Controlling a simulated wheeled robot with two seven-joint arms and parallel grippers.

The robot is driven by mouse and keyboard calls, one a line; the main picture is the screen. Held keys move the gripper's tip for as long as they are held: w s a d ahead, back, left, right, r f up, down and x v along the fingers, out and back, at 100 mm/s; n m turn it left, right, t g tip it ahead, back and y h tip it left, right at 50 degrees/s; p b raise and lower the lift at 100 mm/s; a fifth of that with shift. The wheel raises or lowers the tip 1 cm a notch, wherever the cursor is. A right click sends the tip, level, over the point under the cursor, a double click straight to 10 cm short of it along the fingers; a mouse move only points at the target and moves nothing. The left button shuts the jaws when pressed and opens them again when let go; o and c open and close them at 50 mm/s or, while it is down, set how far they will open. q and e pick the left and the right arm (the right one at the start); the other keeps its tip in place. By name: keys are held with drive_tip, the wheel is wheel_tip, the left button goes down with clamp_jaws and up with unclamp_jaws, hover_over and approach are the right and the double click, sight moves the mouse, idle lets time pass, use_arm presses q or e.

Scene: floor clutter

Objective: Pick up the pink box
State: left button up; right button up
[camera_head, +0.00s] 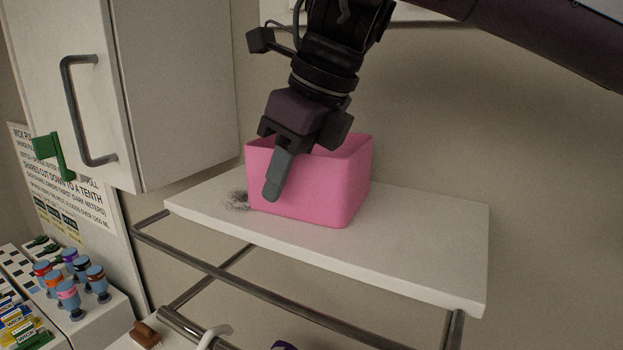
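The pink box (335,190) is an open-topped, rounded box standing upright on a white wall shelf (420,235). My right gripper (275,180) points down over the box's left part. One grey finger shows in front of the near wall and overlaps it in the picture. The other finger is hidden, so I cannot tell whether the gripper is open or shut on the wall. My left gripper is not in view.
A white cabinet (190,90) with a grey handle hangs left of the shelf. Metal rails (240,285) run below the shelf. Several small coloured bottles (68,297) stand at the lower left. The shelf's right part is clear.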

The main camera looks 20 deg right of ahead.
drive_tip(key=shift+w+f, duration=0.15)
drive_tip(key=shift+f, duration=0.15)
idle(0.4)
clamp_jaws()
